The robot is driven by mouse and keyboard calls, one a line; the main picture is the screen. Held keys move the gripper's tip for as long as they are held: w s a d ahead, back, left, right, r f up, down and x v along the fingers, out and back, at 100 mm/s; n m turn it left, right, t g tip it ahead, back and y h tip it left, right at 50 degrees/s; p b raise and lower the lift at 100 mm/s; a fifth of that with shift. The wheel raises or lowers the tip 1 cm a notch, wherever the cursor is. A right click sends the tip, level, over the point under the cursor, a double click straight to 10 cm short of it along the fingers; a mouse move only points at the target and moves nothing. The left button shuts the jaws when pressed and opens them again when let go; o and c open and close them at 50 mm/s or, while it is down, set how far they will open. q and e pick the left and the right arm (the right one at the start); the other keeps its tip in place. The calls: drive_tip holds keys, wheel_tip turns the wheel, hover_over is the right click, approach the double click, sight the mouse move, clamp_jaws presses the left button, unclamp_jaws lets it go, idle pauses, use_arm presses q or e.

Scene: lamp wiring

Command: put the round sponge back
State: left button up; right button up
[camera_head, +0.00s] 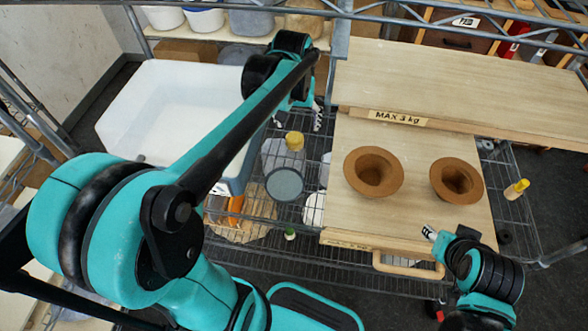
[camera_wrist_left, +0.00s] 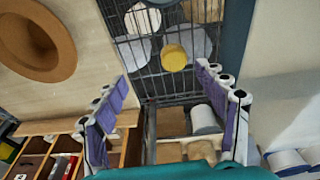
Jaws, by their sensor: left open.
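A small yellow round thing (camera_head: 294,140), which looks like the round sponge, sits among jars on the wire shelf. It also shows in the left wrist view (camera_wrist_left: 175,57), in front of and between the fingers. My left gripper (camera_head: 300,112) is above and close to it, partly hidden behind my own arm. In the left wrist view the left gripper's fingers (camera_wrist_left: 168,95) are wide apart with nothing between them. My right gripper (camera_head: 430,233) is at the front edge of the wooden board; its fingers are small and mostly hidden.
Two brown brimmed bowls (camera_head: 373,172) (camera_head: 456,181) sit on the pull-out wooden board (camera_head: 410,225). A raised board marked MAX 3 kg (camera_head: 460,85) lies behind it. A white tub (camera_head: 160,110) stands at left. Grey and white round lids (camera_head: 285,184) lie on the wire shelf.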

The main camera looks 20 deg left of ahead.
use_arm(q)
drive_tip(key=s+d+f+m+t, duration=0.1)
drive_tip(key=s+d+t, duration=0.1)
drive_tip(key=s, duration=0.5)
drive_tip(key=s+d+f+m+t, duration=0.2)
drive_tip(key=s+d+t, duration=0.1)
drive_tip(key=s, duration=0.4)
drive_tip(key=shift+s+d, duration=0.35)
drive_tip(key=shift+s, duration=0.05)
